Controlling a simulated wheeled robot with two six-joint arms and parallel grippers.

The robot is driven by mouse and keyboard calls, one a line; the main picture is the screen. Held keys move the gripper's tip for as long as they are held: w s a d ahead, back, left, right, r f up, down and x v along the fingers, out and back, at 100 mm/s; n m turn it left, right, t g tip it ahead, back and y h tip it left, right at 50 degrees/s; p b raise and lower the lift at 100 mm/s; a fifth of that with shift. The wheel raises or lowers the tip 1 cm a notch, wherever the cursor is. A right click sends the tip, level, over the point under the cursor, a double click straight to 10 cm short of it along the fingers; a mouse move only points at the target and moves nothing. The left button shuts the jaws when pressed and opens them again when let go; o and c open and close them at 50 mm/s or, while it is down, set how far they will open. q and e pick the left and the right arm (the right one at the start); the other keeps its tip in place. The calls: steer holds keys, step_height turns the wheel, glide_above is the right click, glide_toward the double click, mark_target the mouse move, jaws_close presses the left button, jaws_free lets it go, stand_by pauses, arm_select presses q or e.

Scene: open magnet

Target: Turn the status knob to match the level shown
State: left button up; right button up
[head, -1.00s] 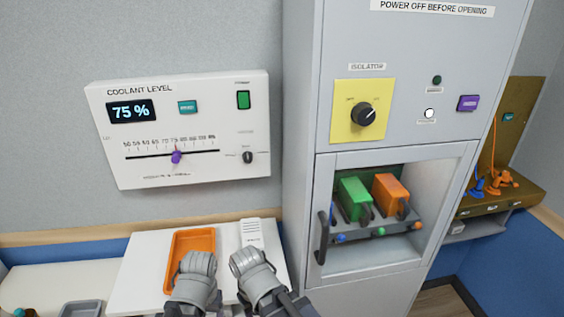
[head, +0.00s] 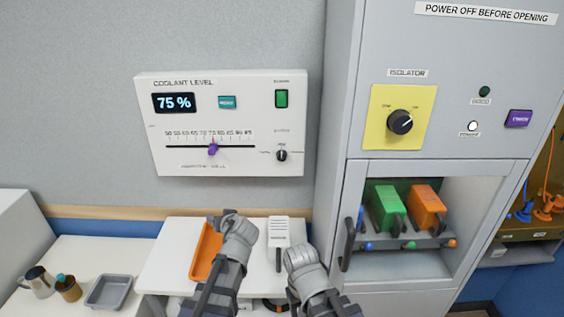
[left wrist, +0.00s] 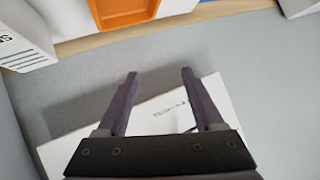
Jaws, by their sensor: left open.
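The white coolant level panel (head: 160,125) hangs on the grey wall in the head view; its display (head: 174,102) reads 75 %. The purple slider (head: 213,149) sits near the 75 mark on the scale. A small dark knob (head: 282,155) is at the panel's lower right; its labels are too small to read surely. My left gripper (head: 240,228) is below the panel, apart from it, fingers hidden in the head view. In the left wrist view the gripper (left wrist: 158,76) is open and empty, with part of the panel (left wrist: 70,150) behind it. My right gripper (head: 303,258) is below the knob, fingers hidden.
An orange tray (head: 203,258) and a white handset-like object (head: 279,231) lie on the white shelf (head: 165,260) below. The grey cabinet (head: 343,80) with a yellow isolator plate (head: 380,130) stands close on the right. A grey tray (head: 108,292) and mugs are at lower left.

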arm_select(q)
steer(key=w+d+r+m+t+h, duration=0.1)
steer(key=w+d+r+m+t, duration=0.1)
steer(key=w+d+r+t, duration=0.4)
steer(key=m+t+h, duration=0.2)
steer(key=m+h, duration=0.2)
steer(key=h, duration=0.2)
glide_toward(282, 158)
steer(key=shift+w+d+r, duration=0.1)
steer(key=shift+w, duration=1.9)
steer(key=shift+w+d, duration=0.1)
steer(key=shift+w, duration=1.95)
steer(key=shift+s, duration=0.1)
jaws_close()
